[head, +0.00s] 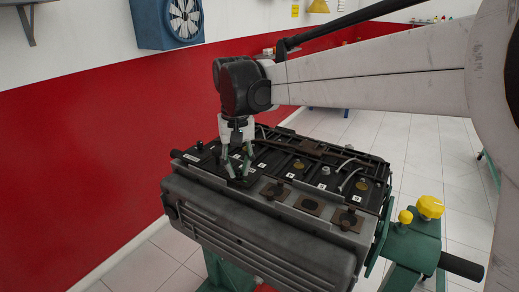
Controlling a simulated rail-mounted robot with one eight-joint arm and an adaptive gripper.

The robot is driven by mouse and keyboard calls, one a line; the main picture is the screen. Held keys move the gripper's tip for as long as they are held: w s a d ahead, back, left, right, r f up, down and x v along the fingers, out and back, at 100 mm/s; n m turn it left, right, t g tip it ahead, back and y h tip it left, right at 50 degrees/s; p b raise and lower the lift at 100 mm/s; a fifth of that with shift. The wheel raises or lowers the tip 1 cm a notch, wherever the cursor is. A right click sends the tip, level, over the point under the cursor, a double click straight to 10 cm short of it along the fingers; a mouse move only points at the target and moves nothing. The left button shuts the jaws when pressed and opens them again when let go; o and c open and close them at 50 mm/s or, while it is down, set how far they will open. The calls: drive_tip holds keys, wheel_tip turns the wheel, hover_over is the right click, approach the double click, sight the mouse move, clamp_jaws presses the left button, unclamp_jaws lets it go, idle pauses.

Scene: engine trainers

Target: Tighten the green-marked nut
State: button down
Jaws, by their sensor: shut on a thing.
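The engine (270,232) stands on a green stand, with its dark top cover facing up. My gripper (238,174) reaches down onto the left part of this cover, with its grey-green fingers around a small spot there. It is shut on what appears to be a nut, which the fingers hide. I cannot make out a green mark on any nut from this view. Other small metal nuts or caps show on the cover, one (324,171) right of the middle and another (362,184) near the right end.
Cables and a brown rail (290,145) run along the cover's rear. Yellow knobs (430,206) and a dark handle (461,266) stick out at the right of the stand. A red and white wall is behind on the left. Tiled floor (440,165) is open at right.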

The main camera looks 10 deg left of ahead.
sight(239, 170)
drive_tip(key=m, duration=0.4)
drive_tip(key=shift+m+b, duration=0.3)
drive_tip(key=m, duration=0.4)
drive_tip(key=shift+m, duration=0.4)
drive_tip(key=c, duration=1.7)
unclamp_jaws()
drive_tip(key=shift+o, duration=0.2)
wheel_tip(239, 170, up, 12)
